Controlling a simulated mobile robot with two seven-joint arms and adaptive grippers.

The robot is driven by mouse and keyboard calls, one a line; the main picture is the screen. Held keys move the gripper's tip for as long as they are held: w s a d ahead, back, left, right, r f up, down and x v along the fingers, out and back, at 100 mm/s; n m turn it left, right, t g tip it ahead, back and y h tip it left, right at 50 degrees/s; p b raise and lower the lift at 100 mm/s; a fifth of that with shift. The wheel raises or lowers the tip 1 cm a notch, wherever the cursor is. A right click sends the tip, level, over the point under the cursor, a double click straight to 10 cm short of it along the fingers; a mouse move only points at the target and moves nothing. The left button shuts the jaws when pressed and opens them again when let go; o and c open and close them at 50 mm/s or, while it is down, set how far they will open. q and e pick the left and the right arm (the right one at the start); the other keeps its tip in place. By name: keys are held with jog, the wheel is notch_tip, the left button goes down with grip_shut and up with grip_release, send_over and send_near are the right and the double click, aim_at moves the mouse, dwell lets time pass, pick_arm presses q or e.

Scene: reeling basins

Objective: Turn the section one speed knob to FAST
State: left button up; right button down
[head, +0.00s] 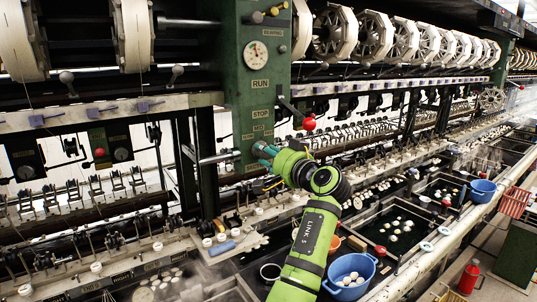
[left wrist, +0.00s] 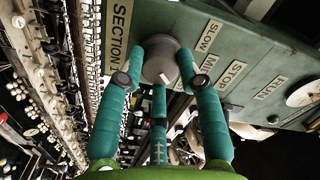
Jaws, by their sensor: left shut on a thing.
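The grey round speed knob (left wrist: 160,62) sits on the green panel beside a plate starting with "SECTION" (left wrist: 121,35). It has a pale pointer mark on its face. Plates reading "SLOW" (left wrist: 209,36) and what looks like "MID" (left wrist: 208,62) are next to it. My left gripper (head: 262,152) is at the lower part of the green control column (head: 237,100). In the left wrist view its teal fingers (left wrist: 160,78) are closed around the knob. In the head view the fingers hide the knob. My right gripper is not in view.
A red-balled lever (head: 309,123) sticks out just right of my gripper, and a metal bar (head: 218,157) just left. A dial gauge (head: 256,55) is higher on the column. Basins (head: 398,228) with pale cocoons and a blue bucket (head: 349,275) lie below right.

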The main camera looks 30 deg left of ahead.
pick_arm(q)
jog(key=shift+f, duration=0.35)
jog(key=o, duration=1.2)
jog(key=shift+c, duration=0.2)
jog(key=shift+s+a+r, duration=0.1)
jog(key=shift+r, duration=0.05)
jog(key=v, duration=1.2)
